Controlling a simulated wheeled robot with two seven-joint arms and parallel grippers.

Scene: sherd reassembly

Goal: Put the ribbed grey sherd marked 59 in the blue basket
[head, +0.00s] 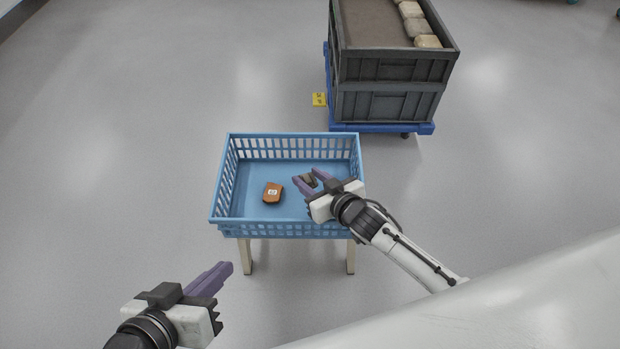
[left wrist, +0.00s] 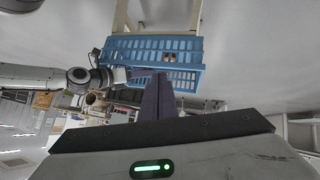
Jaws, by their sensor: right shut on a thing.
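The blue basket (head: 255,165) stands on a stand with pale legs in the middle of the head view. It also shows in the left wrist view (left wrist: 120,48). My right gripper (head: 312,182) is over the basket's right part, shut on a small dark greyish sherd (head: 311,180). The fingers hide part of this sherd, and no number or ribbing can be made out on it. My left gripper (head: 222,270) is in front of the basket to the left, outside it. Its purple fingers lie together, with nothing between them, in the left wrist view (left wrist: 158,98).
An orange-brown sherd (head: 273,192) with a white label lies on the basket floor, left of my right gripper. A dark grey crate (head: 385,105) with pale blocks stands on a blue dolly (head: 380,128) behind right. A yellow floor marker (head: 319,99) lies beside it. Floor to the left is clear.

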